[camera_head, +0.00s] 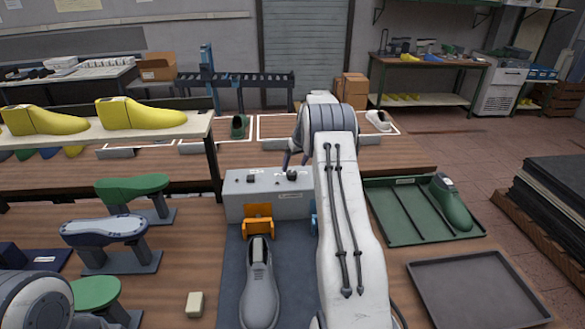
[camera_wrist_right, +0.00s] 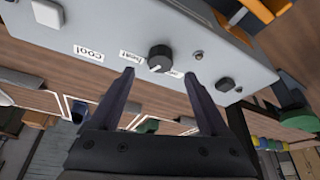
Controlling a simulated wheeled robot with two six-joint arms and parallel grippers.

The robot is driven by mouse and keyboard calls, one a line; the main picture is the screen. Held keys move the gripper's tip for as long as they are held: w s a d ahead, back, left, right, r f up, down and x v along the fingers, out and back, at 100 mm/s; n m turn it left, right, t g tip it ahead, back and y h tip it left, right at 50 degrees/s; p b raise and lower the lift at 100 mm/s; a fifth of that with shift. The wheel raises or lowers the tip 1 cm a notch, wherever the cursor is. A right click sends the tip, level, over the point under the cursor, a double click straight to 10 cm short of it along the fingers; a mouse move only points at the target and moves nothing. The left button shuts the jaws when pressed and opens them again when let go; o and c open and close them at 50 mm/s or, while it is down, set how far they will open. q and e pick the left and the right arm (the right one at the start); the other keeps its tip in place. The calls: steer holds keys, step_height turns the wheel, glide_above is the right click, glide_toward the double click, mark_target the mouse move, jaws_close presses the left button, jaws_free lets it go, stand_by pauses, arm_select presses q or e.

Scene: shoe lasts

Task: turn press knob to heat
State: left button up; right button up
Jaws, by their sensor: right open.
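The press control box (camera_head: 268,203) is a light grey box behind the dark press bed. Its black round knob (camera_head: 291,175) sits on the top, and it also shows in the right wrist view (camera_wrist_right: 160,56). Labels near the knob include "cool" (camera_wrist_right: 88,52) and "heat" (camera_wrist_right: 131,56); a third is partly hidden. A pale mark on the knob's rim faces my gripper. My right gripper (camera_wrist_right: 160,74) is open, its fingertips apart on either side of the knob's near edge. I cannot tell whether they touch it. My left gripper is out of view.
A grey shoe last (camera_head: 258,288) stands before an orange clamp (camera_head: 258,219). A green tray (camera_head: 398,222) holding a green last and an empty dark tray (camera_head: 478,290) lie at right. Lasts on stands (camera_head: 125,262) are at left. A small beige block (camera_head: 195,304) lies near the front.

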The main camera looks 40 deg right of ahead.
mark_target(292, 173)
steer(key=shift+p+x, duration=0.8)
steer(key=shift+x, duration=1.7)
jaws_close()
steer(key=shift+f+m+b, duration=0.1)
steer(key=shift+m+b, duration=0.55)
steer(key=shift+m, duration=0.05)
steer(key=m+h+b, duration=0.1)
steer(key=m, duration=0.2)
steer(key=shift+w+a+h, duration=0.1)
steer(key=shift+h, duration=0.2)
steer(key=shift+g, duration=0.3)
jaws_free()
